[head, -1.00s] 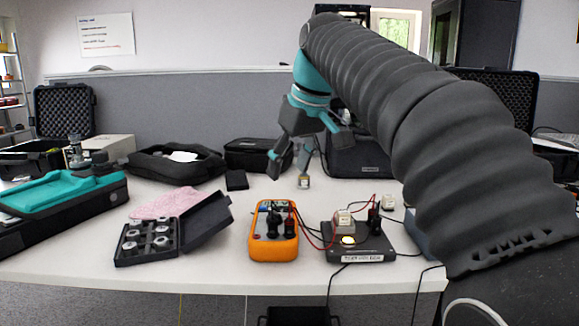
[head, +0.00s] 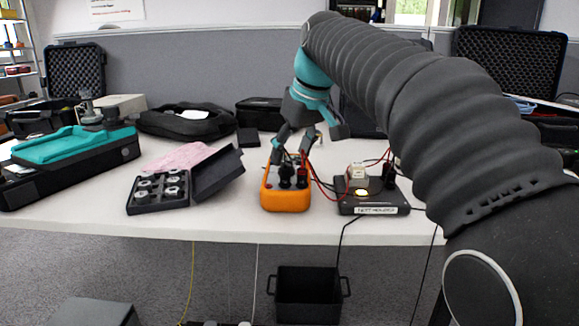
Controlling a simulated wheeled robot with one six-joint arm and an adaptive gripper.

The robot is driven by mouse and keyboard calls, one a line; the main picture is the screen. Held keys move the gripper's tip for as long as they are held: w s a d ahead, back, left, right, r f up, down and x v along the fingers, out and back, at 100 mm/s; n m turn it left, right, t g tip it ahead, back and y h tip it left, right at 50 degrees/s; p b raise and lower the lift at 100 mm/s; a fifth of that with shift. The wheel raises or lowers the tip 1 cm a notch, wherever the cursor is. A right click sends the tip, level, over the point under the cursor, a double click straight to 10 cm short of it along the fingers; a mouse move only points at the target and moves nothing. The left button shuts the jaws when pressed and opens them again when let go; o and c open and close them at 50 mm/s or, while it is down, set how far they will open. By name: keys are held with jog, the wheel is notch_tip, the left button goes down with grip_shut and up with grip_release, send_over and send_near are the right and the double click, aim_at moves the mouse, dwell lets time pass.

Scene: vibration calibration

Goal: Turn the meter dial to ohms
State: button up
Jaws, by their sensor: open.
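The orange meter (head: 286,200) lies on the white table near its front edge, with black and red plugs at its near end and leads running to the right. Its dial is hidden or too small to make out, so I cannot tell its setting. My gripper (head: 293,152) is open and points down over the far part of the meter. I cannot tell whether its fingers touch the meter or the dial.
A black test box (head: 375,200) with a lit yellow lamp stands right of the meter, joined by leads. An open black case (head: 160,208) of metal pieces lies left. A pink cloth (head: 180,157) lies behind it. A black bin (head: 308,297) stands below the table edge.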

jog(key=shift+x, duration=1.4)
jog(key=c, duration=1.1)
jog(key=shift+c, duration=0.2)
jog(key=m+p, duration=0.1)
jog(key=m, duration=0.1)
jog(key=m+h+p, duration=0.1)
jog(key=m, duration=0.1)
jog(key=shift+s+a+r+t+h, duration=0.1)
jog(key=shift+a+r+t+h, duration=0.1)
jog(key=shift+t+h, duration=0.15)
jog(key=shift+f+m+h+p, duration=0.15)
jog(key=shift+m+h+p, duration=0.4)
jog(key=shift+m+p, duration=0.9)
jog(key=shift+m+b, duration=0.3)
jog(key=shift+m, duration=0.25)
